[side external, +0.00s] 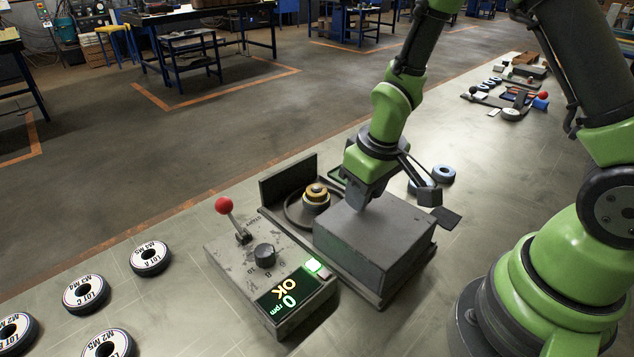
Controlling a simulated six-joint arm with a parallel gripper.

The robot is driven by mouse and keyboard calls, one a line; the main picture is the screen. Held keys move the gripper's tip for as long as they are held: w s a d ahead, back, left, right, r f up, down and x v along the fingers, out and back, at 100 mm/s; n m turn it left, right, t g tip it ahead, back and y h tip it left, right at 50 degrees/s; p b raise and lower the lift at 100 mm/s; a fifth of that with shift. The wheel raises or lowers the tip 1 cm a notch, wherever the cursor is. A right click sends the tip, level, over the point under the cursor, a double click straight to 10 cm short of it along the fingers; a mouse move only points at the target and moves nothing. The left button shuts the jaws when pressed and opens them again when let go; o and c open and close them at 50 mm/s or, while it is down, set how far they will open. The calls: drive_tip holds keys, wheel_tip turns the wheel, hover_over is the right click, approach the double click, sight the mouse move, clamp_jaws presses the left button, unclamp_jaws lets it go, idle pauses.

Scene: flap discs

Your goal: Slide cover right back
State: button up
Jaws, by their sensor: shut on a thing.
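The cover is a grey box (372,248) on the right part of a dark base plate (374,296). To its left, a spindle with a brass-coloured top (316,194) stands uncovered inside a dark ring. My gripper (361,203) points down at the cover's top near its back left edge and is shut on the cover. The fingertips and the exact part they hold are hard to make out.
A control box (270,270) with a red-knobbed lever (224,206), a dial and a lit screen reading "OK 0 rpm" stands in front left. Labelled discs (150,257) lie on the bench at left. A dark upright plate (288,180) stands behind the spindle.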

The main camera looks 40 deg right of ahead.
drive_tip(key=o, duration=0.7)
drive_tip(key=shift+s, duration=0.1)
wheel_tip(320, 180, up, 7)
drive_tip(key=shift+f, duration=0.2)
drive_tip(key=shift+r, duration=0.7)
drive_tip(key=shift+r, duration=0.2)
wheel_tip(320, 180, up, 8)
drive_tip(key=m+t, duration=0.2)
hover_over(383, 228)
drive_tip(key=s+r+t, duration=0.1)
drive_tip(key=s, duration=0.2)
drive_tip(key=s+a+r+m+t+y, duration=0.1)
drive_tip(key=s+r, duration=0.1)
drive_tip(key=s+a+r+m+t+y, duration=0.1)
drive_tip(key=s+r, duration=0.1)
drive_tip(key=s, duration=0.1)
drive_tip(key=shift+s+r, duration=0.1)
drive_tip(key=shift+s, duration=0.2)
